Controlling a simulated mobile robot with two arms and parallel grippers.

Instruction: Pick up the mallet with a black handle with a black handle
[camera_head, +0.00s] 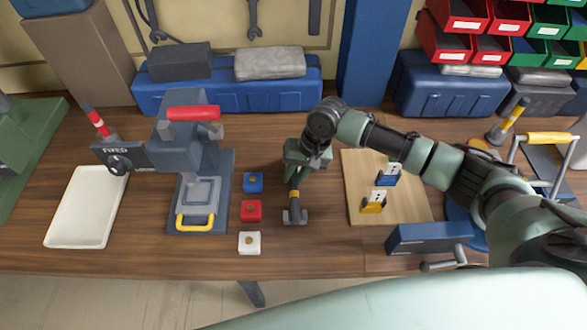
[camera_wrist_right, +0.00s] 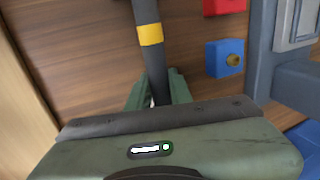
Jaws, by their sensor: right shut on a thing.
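The mallet (camera_head: 294,207) has a black handle with a yellow band and a grey head pointing to the front of the workbench. My right gripper (camera_head: 298,174) is over the handle's rear end and is shut on it. In the right wrist view the handle (camera_wrist_right: 147,15) runs down between the two green fingers (camera_wrist_right: 155,92), and the mallet's head is out of view. I cannot tell whether the mallet touches the bench. My left gripper is not in view.
Blue (camera_head: 253,182), red (camera_head: 251,210) and white (camera_head: 249,243) blocks stand left of the mallet. Left of them is a press (camera_head: 228,192) with a red handle, then a white tray (camera_head: 55,240). A wooden board (camera_head: 410,208) with two small parts lies right. A blue vise (camera_head: 428,236) stands front right.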

